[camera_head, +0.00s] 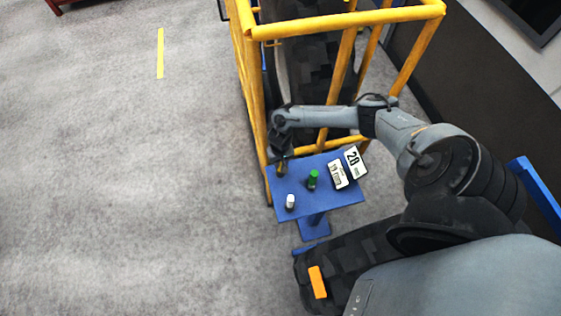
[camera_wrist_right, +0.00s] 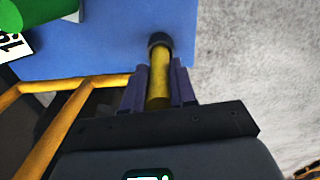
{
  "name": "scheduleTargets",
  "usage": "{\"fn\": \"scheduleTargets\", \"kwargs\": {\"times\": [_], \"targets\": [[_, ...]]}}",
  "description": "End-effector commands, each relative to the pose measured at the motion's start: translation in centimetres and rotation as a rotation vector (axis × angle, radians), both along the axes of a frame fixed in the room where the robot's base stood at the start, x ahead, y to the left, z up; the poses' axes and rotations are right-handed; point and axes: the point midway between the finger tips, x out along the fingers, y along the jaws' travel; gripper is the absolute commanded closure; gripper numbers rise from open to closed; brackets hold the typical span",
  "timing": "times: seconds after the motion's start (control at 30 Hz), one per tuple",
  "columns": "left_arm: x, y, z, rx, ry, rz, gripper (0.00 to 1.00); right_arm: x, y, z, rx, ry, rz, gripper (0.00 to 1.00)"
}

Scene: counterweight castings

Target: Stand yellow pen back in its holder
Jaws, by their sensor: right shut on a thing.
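My right gripper (camera_head: 281,157) is over the back left corner of the small blue table in the head view. In the right wrist view my right gripper (camera_wrist_right: 158,88) is shut on the yellow pen (camera_wrist_right: 159,82), a yellow cylinder lying between the two fingers. A dark round piece (camera_wrist_right: 160,40) sits at the pen's far end, against the blue tabletop; I cannot tell whether it is the pen's own end or a holder. No separate holder is clearly seen. My left gripper is not in view.
The blue table (camera_head: 330,196) bears a white cylinder (camera_head: 290,201), a green cylinder (camera_head: 313,179) and two white number cards (camera_head: 355,161), (camera_head: 335,174). A yellow frame (camera_head: 258,110) stands close behind the table. Grey floor is clear at left.

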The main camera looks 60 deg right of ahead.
Motion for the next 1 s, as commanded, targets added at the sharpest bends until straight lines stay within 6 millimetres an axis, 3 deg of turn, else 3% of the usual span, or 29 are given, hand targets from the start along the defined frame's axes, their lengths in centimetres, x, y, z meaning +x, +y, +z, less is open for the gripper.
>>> {"fn": "scheduleTargets", "kwargs": {"times": [0.67,0.7,0.8,0.9,1.0], "targets": [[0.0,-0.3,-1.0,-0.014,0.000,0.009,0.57,0.0,0.0,-1.7,0.000,0.000,0.000,0.92],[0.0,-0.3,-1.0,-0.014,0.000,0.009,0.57,0.0,0.0,-1.7,0.000,0.000,0.000,0.73],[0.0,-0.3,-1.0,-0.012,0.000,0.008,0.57,0.0,0.0,-1.7,0.000,0.000,0.000,0.57],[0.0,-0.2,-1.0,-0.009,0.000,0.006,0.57,0.0,0.0,-1.7,0.000,0.000,0.000,0.44],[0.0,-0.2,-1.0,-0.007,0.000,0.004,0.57,0.0,0.0,-1.7,0.000,0.000,0.000,0.44]]}}
